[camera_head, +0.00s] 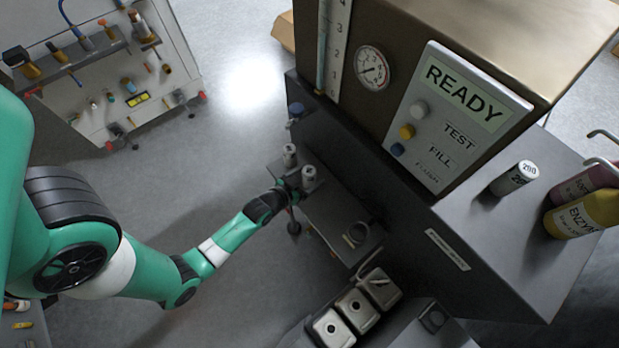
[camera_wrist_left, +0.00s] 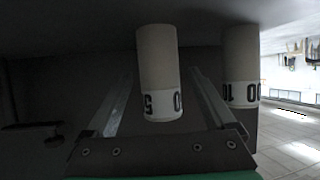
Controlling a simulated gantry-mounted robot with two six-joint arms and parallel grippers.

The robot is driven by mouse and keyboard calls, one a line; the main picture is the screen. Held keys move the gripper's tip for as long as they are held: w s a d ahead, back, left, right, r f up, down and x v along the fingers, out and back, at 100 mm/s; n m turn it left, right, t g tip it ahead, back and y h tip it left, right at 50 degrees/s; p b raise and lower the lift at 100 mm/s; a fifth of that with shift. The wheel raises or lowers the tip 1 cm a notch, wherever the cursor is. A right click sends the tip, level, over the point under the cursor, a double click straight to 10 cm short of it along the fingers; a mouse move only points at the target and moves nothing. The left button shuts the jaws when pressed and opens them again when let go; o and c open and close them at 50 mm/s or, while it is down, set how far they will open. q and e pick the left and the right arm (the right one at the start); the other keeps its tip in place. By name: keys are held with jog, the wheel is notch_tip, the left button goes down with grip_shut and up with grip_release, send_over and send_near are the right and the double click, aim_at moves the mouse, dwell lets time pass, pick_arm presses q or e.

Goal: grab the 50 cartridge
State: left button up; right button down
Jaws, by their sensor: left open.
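The 50 cartridge (camera_wrist_left: 158,70) is a grey cylinder with a white band, standing between my left gripper's two fingers in the left wrist view. Its label is partly visible, and I cannot tell whether a finger touches it. In the head view it appears to be the nearer cartridge (camera_head: 308,180) on the grey shelf of the machine. My left gripper (camera_head: 289,187) reaches it from the lower left and is open, with its fingers (camera_wrist_left: 160,85) on either side. A 100 cartridge (camera_wrist_left: 240,70) stands just beside; in the head view it is the farther one (camera_head: 290,155). My right gripper is out of view.
The machine's READY panel (camera_head: 465,88) and gauge (camera_head: 372,67) rise behind the shelf. A 200 cartridge (camera_head: 514,178) and a yellow enzyme bottle (camera_head: 585,214) stand on the right-hand top. Metal containers (camera_head: 355,308) sit lower down. A tool bench (camera_head: 110,75) is at upper left.

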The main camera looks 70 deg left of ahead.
aim_at(310, 170)
pick_arm(q)
jog(key=shift+f, duration=0.1)
grip_shut()
dwell(0.4)
jog(key=shift+r+p, duration=0.35)
jog(key=shift+r, duration=0.15)
notch_tip(310, 170, up, 3)
jog(key=shift+r+p, duration=0.1)
jog(key=shift+p, duration=0.75)
jog(key=w+d+r+p+v, duration=0.1)
jog(key=w+d+r+v, duration=0.1)
jog(key=v, duration=1.4)
jog(key=shift+d, duration=0.15)
